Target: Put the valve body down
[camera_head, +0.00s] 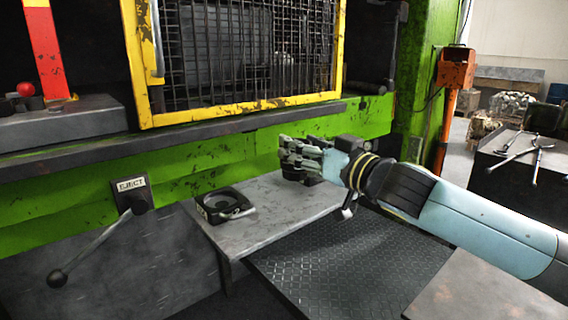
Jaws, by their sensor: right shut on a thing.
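My right gripper (297,152) reaches in from the right and is over the far right part of the grey metal bench (265,224). It is shut on a dark piece, the valve body (297,178), which is mostly hidden by the fingers. The valve body is low, close to the bench top; I cannot tell whether it touches. A black square block with a round opening (223,206) lies on the left part of the bench, apart from the gripper. My left gripper is not in view.
The green press with a yellow-framed mesh guard (240,60) stands behind the bench. An eject lever (95,240) sticks out at left. A dark tread-plate surface (345,265) lies in front. A dark table with tools (530,165) is at right. The bench middle is clear.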

